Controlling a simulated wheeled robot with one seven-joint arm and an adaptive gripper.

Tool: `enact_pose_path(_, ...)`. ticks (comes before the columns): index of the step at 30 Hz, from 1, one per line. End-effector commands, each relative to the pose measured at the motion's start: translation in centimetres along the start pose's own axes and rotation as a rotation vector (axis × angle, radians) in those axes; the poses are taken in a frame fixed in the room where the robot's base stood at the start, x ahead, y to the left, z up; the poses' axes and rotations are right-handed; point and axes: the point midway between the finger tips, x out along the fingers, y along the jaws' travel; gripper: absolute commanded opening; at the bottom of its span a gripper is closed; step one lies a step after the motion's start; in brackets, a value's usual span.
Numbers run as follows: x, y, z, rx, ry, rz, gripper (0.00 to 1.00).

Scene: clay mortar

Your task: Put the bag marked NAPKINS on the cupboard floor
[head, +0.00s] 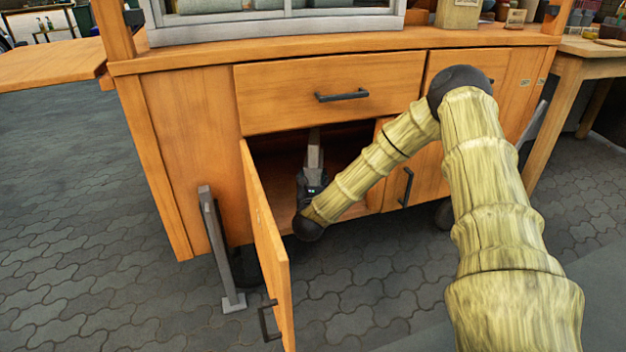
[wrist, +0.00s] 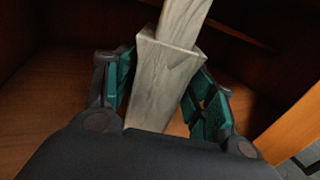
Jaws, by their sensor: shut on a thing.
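A pale grey, streaked thing (wrist: 165,75) stands between the teal-padded fingers of my gripper (wrist: 163,85) in the wrist view. It has a wider lower part and a narrower piece rising from its top. No NAPKINS marking shows on it, so I cannot tell whether it is the bag. In the head view the grey thing (head: 314,155) shows upright inside the open cupboard, with my gripper (head: 313,178) around its lower part. The cupboard floor (head: 352,203) is orange wood. Whether the thing's base touches the floor is hidden.
The left cupboard door (head: 265,240) stands open towards me, left of my arm. The right door (head: 425,178) is beside my arm on the other side. A closed drawer (head: 330,88) is above the opening. A grey post (head: 217,245) stands left of the open door.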

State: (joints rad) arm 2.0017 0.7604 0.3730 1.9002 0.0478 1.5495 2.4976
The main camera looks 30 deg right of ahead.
Motion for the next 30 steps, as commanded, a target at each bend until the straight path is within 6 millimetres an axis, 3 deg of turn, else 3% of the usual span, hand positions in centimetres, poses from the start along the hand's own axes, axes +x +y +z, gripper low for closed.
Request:
enact_pose_path(1, 0.0, 0.0, -0.1, 0.0, 0.0, 0.0, 0.59)
enact_pose_path(4, 0.0, 0.0, -0.1, 0.0, 0.0, 0.0, 0.77)
enact_pose_path(17, 0.0, 0.0, 0.4, 0.0, 0.0, 0.0, 0.77)
enact_pose_path(23, -2.7, 0.0, 0.4, -0.001, 0.003, 0.002, 0.77)
enact_pose_path(30, -7.2, -0.1, 0.3, -0.001, 0.004, 0.0, 0.77)
